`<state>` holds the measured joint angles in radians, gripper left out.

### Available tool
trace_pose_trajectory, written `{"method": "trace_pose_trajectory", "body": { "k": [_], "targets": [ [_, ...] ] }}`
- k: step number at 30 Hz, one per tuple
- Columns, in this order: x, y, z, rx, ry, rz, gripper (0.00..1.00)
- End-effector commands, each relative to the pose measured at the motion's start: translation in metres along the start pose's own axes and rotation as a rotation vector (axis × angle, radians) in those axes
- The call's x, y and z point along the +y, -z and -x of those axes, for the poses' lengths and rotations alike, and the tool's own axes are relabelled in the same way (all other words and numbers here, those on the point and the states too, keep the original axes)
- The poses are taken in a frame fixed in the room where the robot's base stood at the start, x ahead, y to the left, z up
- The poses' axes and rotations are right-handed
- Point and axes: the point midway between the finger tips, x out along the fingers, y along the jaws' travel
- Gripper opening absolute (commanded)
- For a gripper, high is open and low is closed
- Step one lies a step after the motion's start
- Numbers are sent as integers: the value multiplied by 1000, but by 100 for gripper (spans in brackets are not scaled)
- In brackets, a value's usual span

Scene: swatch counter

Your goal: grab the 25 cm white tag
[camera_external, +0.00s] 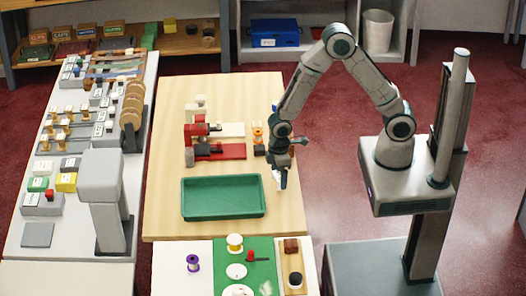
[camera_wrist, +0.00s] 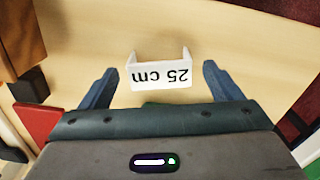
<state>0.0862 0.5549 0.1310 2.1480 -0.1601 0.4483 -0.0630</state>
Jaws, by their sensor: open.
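The white tag (camera_wrist: 162,75) stands on the wooden table in the wrist view, with "25 cm" printed on it, upside down in the picture. It has a bent shape with two short side flaps. My gripper (camera_wrist: 160,82) is open, with one blue finger to the left of the tag and one to the right, both apart from it. In the external view, my gripper (camera_external: 279,180) is low over the table's right side, and a small white part of the tag (camera_external: 277,175) shows beside it, mostly hidden.
A green tray (camera_external: 223,215) lies left of my gripper. Red and black clamp-like items (camera_external: 205,150) and an orange spool (camera_external: 257,134) stand behind it. A red block (camera_wrist: 38,118) shows at the left in the wrist view. The wooden table (camera_wrist: 240,45) is bare around the tag.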

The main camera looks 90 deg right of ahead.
Motion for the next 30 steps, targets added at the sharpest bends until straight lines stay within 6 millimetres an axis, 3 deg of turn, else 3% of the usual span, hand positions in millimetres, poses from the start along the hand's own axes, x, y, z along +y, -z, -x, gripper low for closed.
{"method": "trace_pose_trajectory", "body": {
  "k": [4,12,18,30],
  "targets": [
    [0,0,-12,-1,1,0,85],
    [0,0,-15,1,0,0,85],
    [0,0,-15,1,0,0,38],
    [0,0,-11,2,0,0,38]
  ]
}}
